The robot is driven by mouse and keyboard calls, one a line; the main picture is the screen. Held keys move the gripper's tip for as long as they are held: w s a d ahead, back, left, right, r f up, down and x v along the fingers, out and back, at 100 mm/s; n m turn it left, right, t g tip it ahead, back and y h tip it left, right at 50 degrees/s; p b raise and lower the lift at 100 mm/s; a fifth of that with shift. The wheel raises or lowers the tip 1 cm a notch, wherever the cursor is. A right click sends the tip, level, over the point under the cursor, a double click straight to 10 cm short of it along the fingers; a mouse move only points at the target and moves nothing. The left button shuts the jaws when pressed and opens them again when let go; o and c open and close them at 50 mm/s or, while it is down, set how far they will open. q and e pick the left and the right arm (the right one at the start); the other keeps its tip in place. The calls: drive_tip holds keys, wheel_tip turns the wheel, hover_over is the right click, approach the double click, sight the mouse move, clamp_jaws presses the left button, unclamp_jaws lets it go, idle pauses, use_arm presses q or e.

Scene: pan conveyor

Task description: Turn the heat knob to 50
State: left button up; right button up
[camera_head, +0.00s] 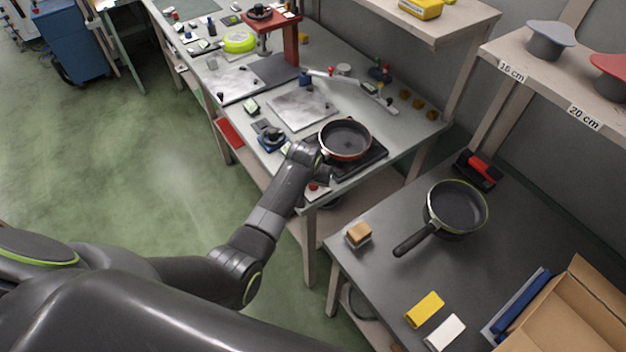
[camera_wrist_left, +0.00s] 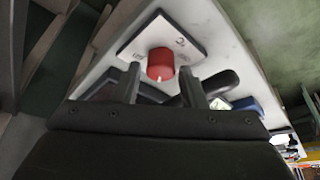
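The heat knob (camera_wrist_left: 160,62) is a red cylinder on a white panel (camera_wrist_left: 187,46) in the left wrist view, with a small white mark on its near side. The panel's printed marks are too small to read. In the head view the red knob (camera_head: 314,186) sits at the table's near corner, partly behind my left arm. My left gripper (camera_wrist_left: 161,76) is open, with one finger on each side of the knob in the picture and gaps between. I cannot tell whether the fingertips reach around it. My right gripper is not in view.
A red-brown pan (camera_head: 345,153) stands on the dark hotplate (camera_head: 368,160) close beside my left wrist. A second pan (camera_head: 457,207) is on the right-hand table (camera_head: 375,270), with a wooden block (camera_head: 358,234) near its edge. Green floor on the left is clear.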

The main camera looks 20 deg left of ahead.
use_arm(q)
drive_tip(key=shift+f, duration=0.3)
drive_tip(key=c, duration=0.7)
drive_tip(key=shift+a+r+m+h+p, duration=0.1)
drive_tip(key=shift+r+m+h+p, duration=0.2)
drive_tip(key=shift+m+p, duration=0.7)
drive_tip(key=shift+w+f+m+h+p, duration=0.15)
drive_tip(key=shift+m+h+p, duration=0.15)
drive_tip(key=shift+m+p, duration=0.25)
drive_tip(key=shift+f+m+h, duration=0.1)
drive_tip(key=shift+m+h, duration=0.2)
drive_tip(key=shift+m, duration=0.55)
drive_tip(key=o, duration=0.7)
